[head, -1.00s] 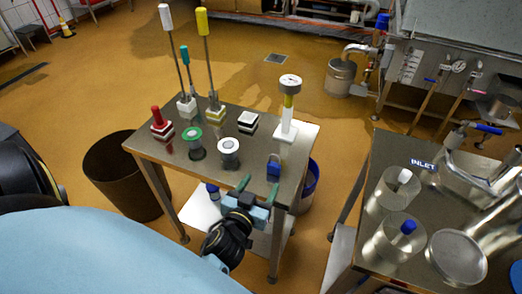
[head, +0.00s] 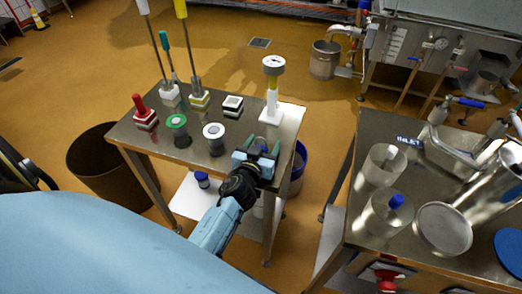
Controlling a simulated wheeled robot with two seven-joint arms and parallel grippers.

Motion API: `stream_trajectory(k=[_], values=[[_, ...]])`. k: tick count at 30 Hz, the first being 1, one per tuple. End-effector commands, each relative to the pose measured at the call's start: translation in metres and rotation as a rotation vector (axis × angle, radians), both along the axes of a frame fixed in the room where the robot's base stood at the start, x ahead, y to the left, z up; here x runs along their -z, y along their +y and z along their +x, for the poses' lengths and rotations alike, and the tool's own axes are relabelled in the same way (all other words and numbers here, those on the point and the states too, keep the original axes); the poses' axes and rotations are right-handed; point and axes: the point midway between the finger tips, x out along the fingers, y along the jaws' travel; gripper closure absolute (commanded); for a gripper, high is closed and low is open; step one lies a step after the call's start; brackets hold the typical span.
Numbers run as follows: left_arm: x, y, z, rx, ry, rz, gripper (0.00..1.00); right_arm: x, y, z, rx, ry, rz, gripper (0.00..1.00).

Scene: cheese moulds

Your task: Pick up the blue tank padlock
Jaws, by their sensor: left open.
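The blue padlock (head: 262,147) stands near the front right corner of the steel table, below the white gauge stand. Only a small part of it and its shackle show, the rest hidden by my gripper. My left gripper (head: 259,147) is open, its two dark green fingers one on each side of the padlock. I cannot tell whether either finger touches it. My right gripper is not in view.
The steel table (head: 190,158) also holds a gauge on a white stand (head: 271,100), a white-topped spool (head: 214,138), a green-topped spool (head: 178,130), a red-handled stamp (head: 144,112) and tall-handled tools. A second steel table (head: 350,205) stands right, across a floor gap.

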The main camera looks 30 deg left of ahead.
Motion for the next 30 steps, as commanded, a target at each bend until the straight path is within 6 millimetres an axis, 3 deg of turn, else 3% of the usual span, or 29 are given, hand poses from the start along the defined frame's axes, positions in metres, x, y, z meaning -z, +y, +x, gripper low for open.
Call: stream_trajectory(k=[4, 15, 24, 30], values=[[0.000, 0.000, 0.000, 0.000, 0.000, 0.000, 0.41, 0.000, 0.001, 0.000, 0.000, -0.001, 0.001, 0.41], [0.000, 0.000, 0.000, 0.000, 0.000, 0.000, 0.88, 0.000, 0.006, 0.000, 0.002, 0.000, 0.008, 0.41], [-0.003, -0.001, -0.003, 0.000, 0.000, 0.000, 0.88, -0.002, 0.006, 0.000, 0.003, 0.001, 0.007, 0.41], [-0.020, -0.004, -0.018, -0.001, 0.000, 0.000, 0.88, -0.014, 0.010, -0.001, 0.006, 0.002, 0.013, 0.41]])
